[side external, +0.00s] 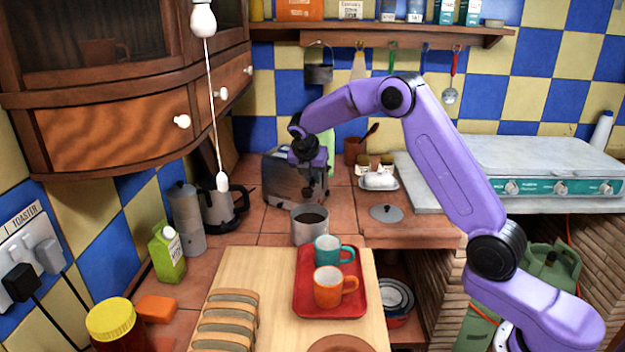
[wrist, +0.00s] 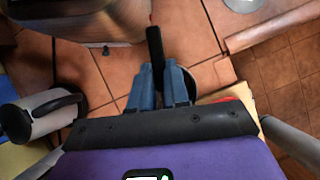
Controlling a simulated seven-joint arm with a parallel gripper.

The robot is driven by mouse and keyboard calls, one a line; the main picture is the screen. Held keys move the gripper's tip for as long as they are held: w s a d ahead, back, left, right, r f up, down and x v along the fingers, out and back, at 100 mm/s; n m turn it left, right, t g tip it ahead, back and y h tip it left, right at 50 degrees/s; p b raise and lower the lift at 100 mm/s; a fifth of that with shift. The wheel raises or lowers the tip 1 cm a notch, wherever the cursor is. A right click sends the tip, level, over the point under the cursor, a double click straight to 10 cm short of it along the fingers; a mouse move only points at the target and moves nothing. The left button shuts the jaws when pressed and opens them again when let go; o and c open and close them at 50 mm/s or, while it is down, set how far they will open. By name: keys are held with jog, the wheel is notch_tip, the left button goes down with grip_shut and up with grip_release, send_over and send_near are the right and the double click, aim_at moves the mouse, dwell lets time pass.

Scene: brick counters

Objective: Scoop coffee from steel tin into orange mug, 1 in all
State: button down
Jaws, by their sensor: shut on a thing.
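The steel tin (side external: 295,226), open and with dark coffee inside, stands on the tiled counter behind the cutting board. The orange mug (side external: 328,290) stands upright on a red tray (side external: 303,305); its inside looks empty. My gripper (side external: 314,194) is above the tin, in front of the toaster, pointing down. In the wrist view my gripper (wrist: 160,82) is shut on a black handle (wrist: 154,45), which sticks out past the fingertips. It looks like the scoop's handle; the bowl cannot be made out. A round grey edge shows partly behind the right finger.
A teal mug (side external: 326,250) stands on the tray just behind the orange mug. The toaster (side external: 283,180) and kettle (side external: 218,210) are close on the left. A grey lid (side external: 386,213) lies to the right. Bread slices (side external: 225,318) lie at the board's left.

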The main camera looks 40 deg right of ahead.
jog(key=shift+s+a, duration=0.1)
jog(key=s+a+m+g+y, duration=0.2)
jog(key=s+a+m+g, duration=0.1)
jog(key=s+a+m, duration=0.45)
jog(key=s+a+m+g+y, duration=0.1)
jog(key=s+a+m+g, duration=0.25)
jog(key=s+m, duration=0.65)
jog(key=s+a+m+g+y, duration=0.2)
jog(key=s+a+m, duration=0.45)
jog(key=s, duration=0.35)
jog(key=d+f+n+y, duration=0.35)
jog(key=f+y, duration=0.25)
jog(key=y, duration=0.9)
notch_tip(320, 180, up, 7)
jog(key=a+m+h, duration=0.2)
jog(key=m+h, duration=0.1)
jog(key=h, duration=1.1)
jog(key=shift+a+h, duration=0.3)
jog(key=shift+h, duration=0.1)
